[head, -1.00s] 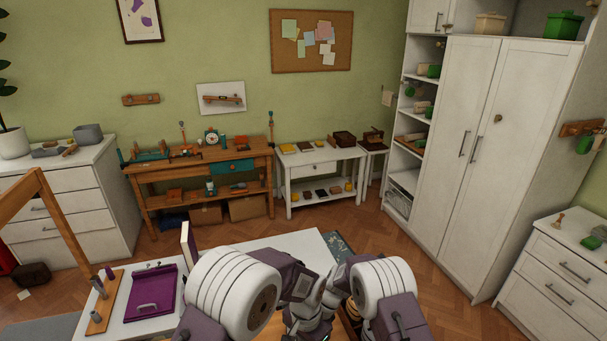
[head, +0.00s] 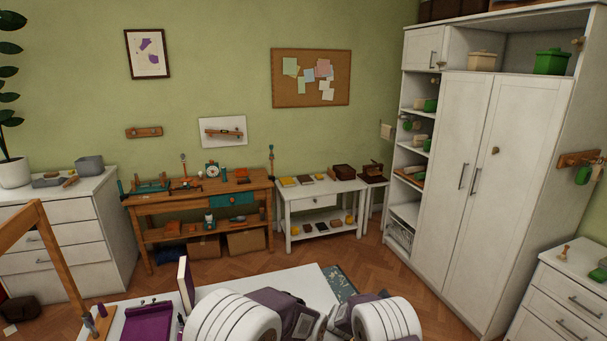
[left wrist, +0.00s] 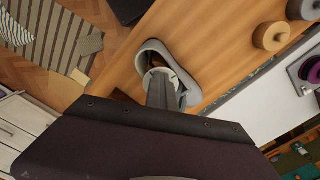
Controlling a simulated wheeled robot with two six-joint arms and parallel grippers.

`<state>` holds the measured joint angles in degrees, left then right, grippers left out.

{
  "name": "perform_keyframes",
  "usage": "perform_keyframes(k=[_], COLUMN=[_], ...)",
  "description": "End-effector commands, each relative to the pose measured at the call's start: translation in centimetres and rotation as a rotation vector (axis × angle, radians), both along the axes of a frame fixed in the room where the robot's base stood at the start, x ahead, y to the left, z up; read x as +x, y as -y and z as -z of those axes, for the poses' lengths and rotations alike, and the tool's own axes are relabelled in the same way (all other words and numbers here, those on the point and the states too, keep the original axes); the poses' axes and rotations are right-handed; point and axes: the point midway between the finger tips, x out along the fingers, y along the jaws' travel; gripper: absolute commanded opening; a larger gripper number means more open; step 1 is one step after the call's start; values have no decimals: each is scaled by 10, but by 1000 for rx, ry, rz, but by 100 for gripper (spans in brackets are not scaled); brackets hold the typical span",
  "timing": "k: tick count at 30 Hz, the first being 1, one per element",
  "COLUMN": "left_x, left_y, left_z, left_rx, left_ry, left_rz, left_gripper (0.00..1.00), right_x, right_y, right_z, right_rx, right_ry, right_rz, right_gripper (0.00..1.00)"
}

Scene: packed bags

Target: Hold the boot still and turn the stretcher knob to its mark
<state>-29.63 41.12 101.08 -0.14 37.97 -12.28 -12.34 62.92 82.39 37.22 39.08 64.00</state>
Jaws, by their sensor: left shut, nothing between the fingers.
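In the left wrist view, a grey boot-like shape (left wrist: 188,88) with an open top lies on an orange-brown wooden surface (left wrist: 205,35). A pale round part (left wrist: 152,78) with small dark and green marks shows at its near end; I cannot tell whether it is the stretcher knob. My left gripper (left wrist: 163,88) is shut and empty, its grey fingers over the near side of the boot and hiding part of it. I cannot tell whether they touch. In the head view both of my grippers are below the frame, and the boot is not visible.
In the head view a white table (head: 285,285) with a purple tray (head: 148,322) lies ahead. A workbench (head: 200,198) and a tall white cabinet (head: 475,170) stand farther back.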

Motion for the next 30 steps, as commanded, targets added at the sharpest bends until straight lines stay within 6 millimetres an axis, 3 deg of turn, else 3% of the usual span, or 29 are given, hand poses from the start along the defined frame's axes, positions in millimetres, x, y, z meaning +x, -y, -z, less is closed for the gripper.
perform_keyframes(k=[16,30], left_x=[10,6], left_y=[-8,-15], left_z=[-1,-6], left_rx=[-3,-3], left_ry=[4,6], left_rz=[-1,0], left_gripper=[0,0], right_x=[-1,0], right_y=[-1,-1], right_z=[-1,-1], right_rx=[2,1], right_ry=[-3,-2], right_rz=[-1,-1], right_gripper=[0,0])
